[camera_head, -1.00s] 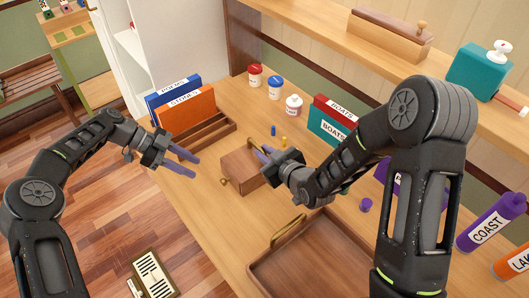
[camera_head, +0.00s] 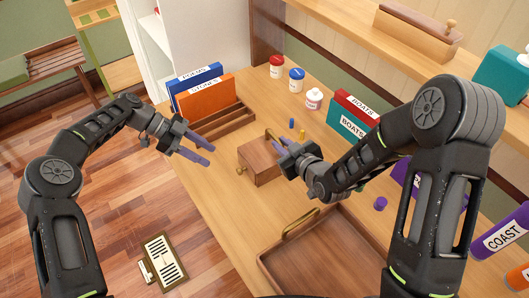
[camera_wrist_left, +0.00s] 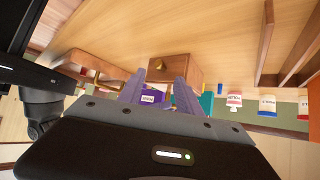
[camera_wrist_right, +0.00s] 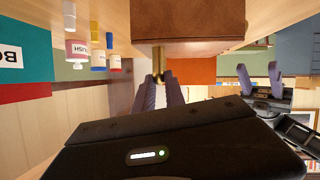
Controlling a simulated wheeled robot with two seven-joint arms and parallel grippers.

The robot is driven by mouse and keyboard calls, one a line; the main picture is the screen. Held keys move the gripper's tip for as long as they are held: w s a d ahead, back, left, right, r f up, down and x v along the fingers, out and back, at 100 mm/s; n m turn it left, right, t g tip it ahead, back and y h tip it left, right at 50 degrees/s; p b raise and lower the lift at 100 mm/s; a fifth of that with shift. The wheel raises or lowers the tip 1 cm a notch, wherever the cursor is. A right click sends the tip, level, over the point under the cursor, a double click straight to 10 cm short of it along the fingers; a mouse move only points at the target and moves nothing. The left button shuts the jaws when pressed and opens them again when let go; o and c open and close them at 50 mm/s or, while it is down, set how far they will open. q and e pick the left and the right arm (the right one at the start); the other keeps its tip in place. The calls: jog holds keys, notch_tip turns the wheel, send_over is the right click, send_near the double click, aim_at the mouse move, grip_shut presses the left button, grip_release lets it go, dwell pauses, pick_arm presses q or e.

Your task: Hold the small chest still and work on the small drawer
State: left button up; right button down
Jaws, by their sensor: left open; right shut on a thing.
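The small wooden chest (camera_head: 258,161) stands on the desk, its brass knob (camera_head: 240,170) on the drawer front facing left. My left gripper (camera_head: 206,155) is open and empty, left of the chest and apart from the knob. In the left wrist view the knob (camera_wrist_left: 160,63) appears ahead, between the fingers. The drawer looks closed.
A wooden tray (camera_head: 325,255) lies in front of the chest. A file rack with blue and orange folders (camera_head: 207,97) stands behind left. Several jars (camera_head: 314,98) and small pegs stand behind.

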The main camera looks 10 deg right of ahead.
pick_arm(q)
jog(key=shift+n+t+h, duration=0.4)
jog(key=shift+n+t, duration=0.1)
jog(key=shift+n, duration=0.4)
jog(key=a, duration=0.2)
jog(key=s+a+f, duration=0.1)
jog(key=a, duration=0.2)
jog(key=a+f, duration=0.1)
jog(key=a, duration=0.1)
jog(key=shift+s+a+f, duration=0.15)
jog(key=shift+s+a, duration=0.1)
jog(key=shift+a, duration=0.05)
jog(key=s+a+f+n+t+h, duration=0.2)
jog(key=s+a+f+n, duration=0.1)
jog(key=s, duration=0.3)
jog(key=s+d+r+n+t, duration=0.1)
jog(key=d, duration=0.2)
jog(key=s+d+r+n+t, duration=0.1)
jog(key=d+r+t, duration=0.1)
jog(key=d, duration=0.1)
jog(key=s+d+r+n+t, duration=0.1)
jog(key=d+t, duration=0.1)
jog(key=d, duration=0.1)
jog(key=shift+s+r, duration=0.1)
jog(key=shift+r, duration=0.05)
jog(key=shift+w+d+n+t+y, duration=0.3)
jog(key=shift+w+n+t, duration=0.1)
jog(key=shift+w+t, duration=0.15)
jog(key=shift+w+a+f, duration=0.25)
jog(key=shift+w+a, duration=0.05)
